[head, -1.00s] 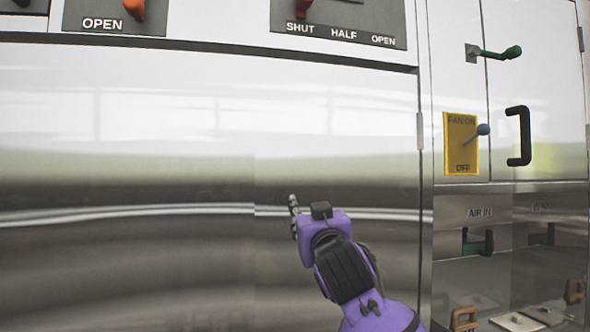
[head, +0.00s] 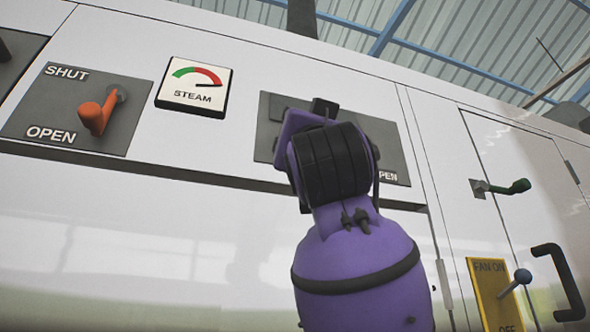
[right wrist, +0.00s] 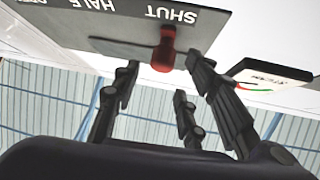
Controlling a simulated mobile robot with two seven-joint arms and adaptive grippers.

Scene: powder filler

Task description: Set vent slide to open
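The vent slide's grey plate (head: 392,150) is on the white front panel in the head view, mostly hidden behind my right gripper (head: 305,130). Only part of its OPEN label shows there. In the right wrist view the plate (right wrist: 120,32) appears upside down with SHUT and HALF lettering. Its red knob (right wrist: 165,52) stands at the SHUT end. My right gripper (right wrist: 161,68) is open, with fingers spread on both sides of the knob; I cannot tell whether they touch it. My left gripper is not in view.
A steam gauge (head: 194,87) and a SHUT/OPEN plate with an orange lever (head: 95,117) are left of my gripper. To the right are a green door latch (head: 505,187), a black handle (head: 562,280) and a yellow fan switch (head: 490,295).

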